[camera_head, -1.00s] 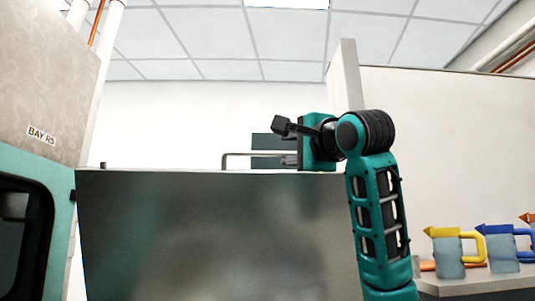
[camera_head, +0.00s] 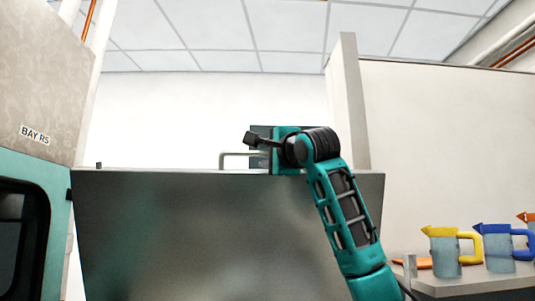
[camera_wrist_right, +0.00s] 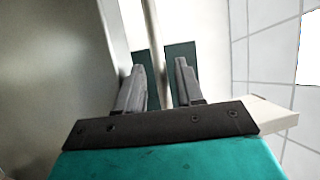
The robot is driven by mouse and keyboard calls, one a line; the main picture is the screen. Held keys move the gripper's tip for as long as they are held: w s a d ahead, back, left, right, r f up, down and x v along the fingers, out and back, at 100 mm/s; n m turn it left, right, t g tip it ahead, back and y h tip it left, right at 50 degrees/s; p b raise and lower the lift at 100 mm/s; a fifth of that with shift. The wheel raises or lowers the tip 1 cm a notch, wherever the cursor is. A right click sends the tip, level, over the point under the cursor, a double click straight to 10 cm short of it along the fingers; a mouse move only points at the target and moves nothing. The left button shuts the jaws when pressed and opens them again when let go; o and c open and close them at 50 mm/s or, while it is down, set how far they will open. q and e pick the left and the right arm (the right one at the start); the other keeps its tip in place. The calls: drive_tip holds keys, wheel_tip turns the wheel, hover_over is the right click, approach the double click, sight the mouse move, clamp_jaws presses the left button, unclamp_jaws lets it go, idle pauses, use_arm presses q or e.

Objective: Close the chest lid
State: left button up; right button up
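The chest lid (camera_head: 220,235) is a large grey metal panel standing raised in front of me in the head view. A thin grey bar handle (camera_head: 235,153) stands at its top edge. My right gripper (camera_head: 268,160) is at the right part of this handle, with its fingers mostly hidden behind the wrist in that view. In the right wrist view, the two fingers of the right gripper (camera_wrist_right: 160,75) are apart. The handle bar (camera_wrist_right: 152,30) runs between them with gaps on both sides. My left gripper is not in view. The chest body is hidden behind the lid.
A teal and beige cabinet (camera_head: 45,105) marked BAY R5 stands close on the left. At the right, a shelf (camera_head: 470,282) holds a yellow-topped jug (camera_head: 445,255) and a blue-topped jug (camera_head: 498,250). A pale post (camera_head: 348,100) rises behind the lid.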

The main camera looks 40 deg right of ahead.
clamp_jaws()
drive_tip(key=shift+a, duration=0.1)
idle(0.4)
